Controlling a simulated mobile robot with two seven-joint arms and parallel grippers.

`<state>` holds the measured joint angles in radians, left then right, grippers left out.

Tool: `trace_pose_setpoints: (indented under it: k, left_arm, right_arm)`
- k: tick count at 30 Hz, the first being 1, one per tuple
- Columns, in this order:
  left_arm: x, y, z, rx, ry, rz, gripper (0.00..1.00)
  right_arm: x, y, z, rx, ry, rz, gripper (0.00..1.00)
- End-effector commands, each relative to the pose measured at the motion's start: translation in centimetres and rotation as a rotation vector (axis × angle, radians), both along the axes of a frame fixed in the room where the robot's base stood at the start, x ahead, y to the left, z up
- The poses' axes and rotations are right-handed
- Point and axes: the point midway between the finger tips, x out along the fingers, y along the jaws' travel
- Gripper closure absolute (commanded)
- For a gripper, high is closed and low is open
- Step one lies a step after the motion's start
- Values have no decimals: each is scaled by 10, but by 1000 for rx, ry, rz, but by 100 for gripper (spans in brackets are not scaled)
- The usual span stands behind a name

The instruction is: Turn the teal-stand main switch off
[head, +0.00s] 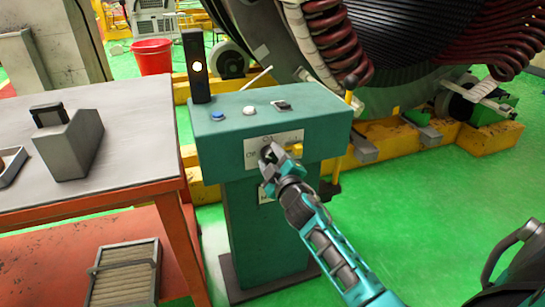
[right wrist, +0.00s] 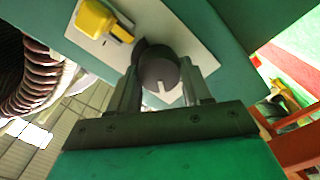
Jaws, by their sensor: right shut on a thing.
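The teal stand (head: 225,165) stands at the middle of the head view. Its front carries a white plate (head: 288,138) with lettering, partly hidden by my gripper. My right gripper (head: 270,160) is at this plate. In the right wrist view, my right gripper (right wrist: 159,80) has its two fingers on either side of a dark round switch knob (right wrist: 158,68), shut on it. A light notch shows on the knob's edge nearest the gripper body. A yellow part (right wrist: 100,20) sits on the plate beside the knob; it also shows in the head view (head: 295,150). My left gripper is not in view.
On the stand's top are a blue button (head: 217,116), a white button (head: 249,110), a dark switch (head: 281,104) and a post with a lit lamp (head: 196,67). A grey table (head: 130,135) stands close at left. Green floor (head: 430,200) is open at right.

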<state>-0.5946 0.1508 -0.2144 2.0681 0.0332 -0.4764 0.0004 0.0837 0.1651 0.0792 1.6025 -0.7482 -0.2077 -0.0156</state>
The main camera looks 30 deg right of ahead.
Motion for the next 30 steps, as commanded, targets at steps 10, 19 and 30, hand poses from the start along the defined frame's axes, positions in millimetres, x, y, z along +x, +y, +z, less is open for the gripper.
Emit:
trace_pose_setpoints:
  k: [10,19,30]
  left_arm:
    - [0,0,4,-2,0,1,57]
    - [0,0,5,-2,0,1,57]
    - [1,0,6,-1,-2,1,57]
  right_arm:
    - [1,1,2,-316,68,2,82]
    - [1,1,1,-527,119,2,82]
    - [2,2,1,-646,147,2,82]
